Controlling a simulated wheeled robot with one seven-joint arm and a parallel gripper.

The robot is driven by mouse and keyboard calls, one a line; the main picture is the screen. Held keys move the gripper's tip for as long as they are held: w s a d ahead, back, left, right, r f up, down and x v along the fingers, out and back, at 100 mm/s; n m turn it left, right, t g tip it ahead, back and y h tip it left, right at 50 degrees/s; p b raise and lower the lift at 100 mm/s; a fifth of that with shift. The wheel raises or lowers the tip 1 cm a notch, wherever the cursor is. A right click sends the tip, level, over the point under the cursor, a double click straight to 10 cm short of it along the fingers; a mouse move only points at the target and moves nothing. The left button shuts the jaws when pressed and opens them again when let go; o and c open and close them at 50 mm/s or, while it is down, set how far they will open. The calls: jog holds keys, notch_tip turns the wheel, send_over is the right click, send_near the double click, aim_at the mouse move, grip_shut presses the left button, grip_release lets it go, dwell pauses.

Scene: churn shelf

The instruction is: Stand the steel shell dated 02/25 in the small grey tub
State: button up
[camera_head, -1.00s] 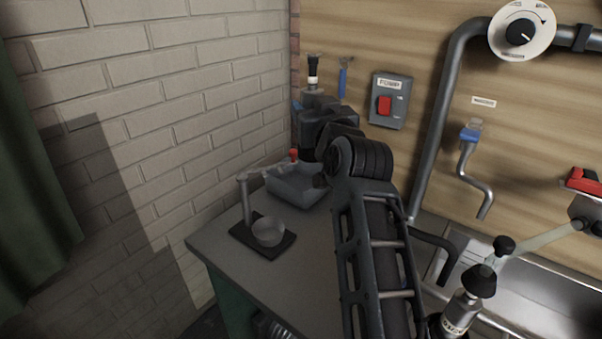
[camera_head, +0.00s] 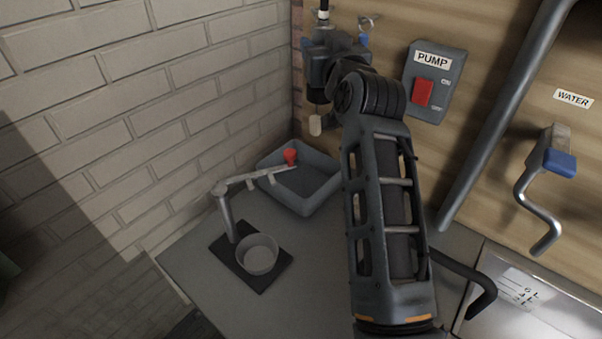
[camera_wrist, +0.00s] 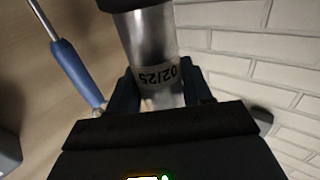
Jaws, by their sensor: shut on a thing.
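The steel shell (camera_wrist: 150,45) shows in the wrist view with a pale band reading 02/25, upside down in that picture, and a dark part at the top edge. My gripper (camera_wrist: 160,92) is shut on it, one dark finger on each side. In the head view my gripper (camera_head: 324,68) is up near the wall corner, above and behind the tub, and the shell's upper end (camera_head: 323,14) shows above it. The small grey tub (camera_head: 312,207) is a rectangular open basin on the counter, apart from the shell. Its visible floor looks empty.
A metal stand (camera_head: 228,215) reaches its arm over the tub's near rim, with a red knob (camera_head: 290,156) there. A round grey bowl (camera_head: 258,255) sits on its dark base. A PUMP switch box (camera_head: 435,82) and a water tap (camera_head: 545,165) are on the right wall.

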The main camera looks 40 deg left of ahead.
notch_tip(320, 180, down, 24)
jog(key=b, duration=0.8)
jog(key=shift+b, duration=0.3)
jog(key=shift+f, duration=0.1)
jog(key=o, duration=1.3)
jog(key=p+v, duration=0.3)
jog(key=v, duration=0.9)
jog(key=shift+s, duration=0.1)
